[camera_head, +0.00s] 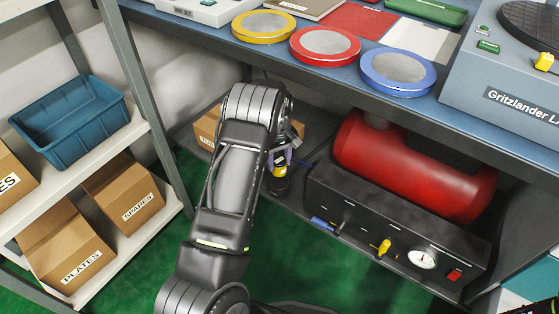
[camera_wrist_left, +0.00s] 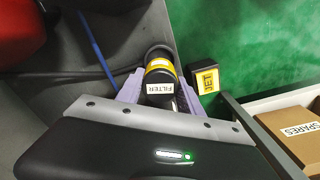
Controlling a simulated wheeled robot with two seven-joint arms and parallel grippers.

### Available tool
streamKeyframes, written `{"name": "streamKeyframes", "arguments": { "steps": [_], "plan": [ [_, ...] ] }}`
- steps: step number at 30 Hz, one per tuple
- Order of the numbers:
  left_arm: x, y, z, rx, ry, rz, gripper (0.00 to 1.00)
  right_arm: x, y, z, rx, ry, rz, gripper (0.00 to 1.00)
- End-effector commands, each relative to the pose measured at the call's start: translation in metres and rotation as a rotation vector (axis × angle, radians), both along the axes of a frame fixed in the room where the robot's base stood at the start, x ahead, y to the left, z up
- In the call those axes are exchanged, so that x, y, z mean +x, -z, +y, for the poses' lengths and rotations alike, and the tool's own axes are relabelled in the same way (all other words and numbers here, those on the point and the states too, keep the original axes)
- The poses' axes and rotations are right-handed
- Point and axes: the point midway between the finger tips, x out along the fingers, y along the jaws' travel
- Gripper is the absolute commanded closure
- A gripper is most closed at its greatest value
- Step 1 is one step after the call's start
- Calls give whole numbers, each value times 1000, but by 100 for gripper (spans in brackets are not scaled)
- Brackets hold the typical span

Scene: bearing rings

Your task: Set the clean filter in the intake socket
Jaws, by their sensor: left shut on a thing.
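The filter (camera_wrist_left: 159,88) is a dark cylinder with a yellow band and a white FILTER label. My left gripper (camera_wrist_left: 160,92) is shut on it, with a pale purple finger on each side. In the head view the filter (camera_head: 280,171) shows below my left gripper (camera_head: 287,158), beside the black compressor box under the bench. A dark round rim (camera_wrist_left: 157,50) shows at the filter's far end in the left wrist view; I cannot tell whether it is the intake socket or how the filter sits against it. My right gripper is not in view.
The red tank (camera_head: 400,165) and black control box (camera_head: 385,225) stand right of the gripper. A blue hose (camera_wrist_left: 97,50) runs close by. The bench edge (camera_head: 330,88) overhangs; a cardboard box (camera_head: 207,127) is behind my arm.

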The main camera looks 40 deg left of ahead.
Motion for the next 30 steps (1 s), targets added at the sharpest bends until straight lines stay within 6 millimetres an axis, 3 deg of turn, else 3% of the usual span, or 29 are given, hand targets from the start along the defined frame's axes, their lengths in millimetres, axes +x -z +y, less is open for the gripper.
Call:
{"name": "streamKeyframes", "arguments": {
  "steps": [15,30],
  "plan": [
    [0,49,0,0,0,-1,99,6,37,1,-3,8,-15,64],
    [0,53,0,0,0,-1,99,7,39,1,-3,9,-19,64]
  ]
}}
